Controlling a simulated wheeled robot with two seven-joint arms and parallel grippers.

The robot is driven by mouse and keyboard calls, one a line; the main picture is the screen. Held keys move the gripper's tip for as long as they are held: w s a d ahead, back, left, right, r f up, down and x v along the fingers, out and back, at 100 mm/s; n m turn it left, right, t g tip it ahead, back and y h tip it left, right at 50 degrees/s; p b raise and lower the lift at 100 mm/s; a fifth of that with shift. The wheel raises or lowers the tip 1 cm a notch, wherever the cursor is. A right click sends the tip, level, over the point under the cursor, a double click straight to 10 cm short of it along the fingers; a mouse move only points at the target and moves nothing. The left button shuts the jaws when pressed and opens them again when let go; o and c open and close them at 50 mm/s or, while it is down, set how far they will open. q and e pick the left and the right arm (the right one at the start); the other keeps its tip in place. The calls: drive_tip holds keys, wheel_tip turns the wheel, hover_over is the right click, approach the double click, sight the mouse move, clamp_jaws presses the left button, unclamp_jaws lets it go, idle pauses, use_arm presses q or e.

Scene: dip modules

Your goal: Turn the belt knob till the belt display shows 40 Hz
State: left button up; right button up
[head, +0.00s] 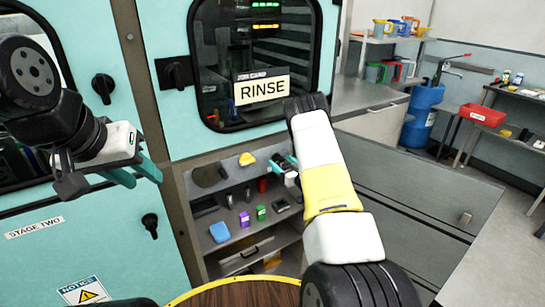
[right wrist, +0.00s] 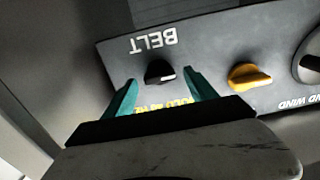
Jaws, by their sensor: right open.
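The belt knob (right wrist: 160,72) is small and black with a pale pointer mark, below an upside-down BELT label (right wrist: 153,43) in the right wrist view. My right gripper (right wrist: 160,85) is open, its teal fingers on either side of the knob with gaps showing; it does not hold it. In the head view my right gripper (head: 283,166) is at the right end of the control panel (head: 228,178) and hides the knob. No belt display can be read in either view. My left gripper (head: 136,174) is open and empty in front of the teal cabinet.
A yellow knob (right wrist: 249,76) sits beside the belt knob, with a larger dark dial (right wrist: 309,68) beyond it. Below the panel, a shelf (head: 236,243) holds several small coloured parts. A RINSE sign (head: 262,91) is on the window above.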

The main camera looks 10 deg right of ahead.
drive_tip(key=c, duration=1.4)
drive_tip(key=shift+d+m, duration=0.1)
drive_tip(key=shift+m, duration=0.3)
drive_tip(key=m, duration=0.3)
drive_tip(key=shift+d, duration=0.1)
drive_tip(key=m, duration=0.5)
drive_tip(key=shift+w, duration=0.1)
drive_tip(key=m, duration=0.4)
drive_tip(key=shift+f+m, duration=0.1)
drive_tip(key=shift+m, duration=0.3)
drive_tip(key=m, duration=0.4)
drive_tip(key=shift+f, duration=0.1)
drive_tip(key=shift+m, duration=0.3)
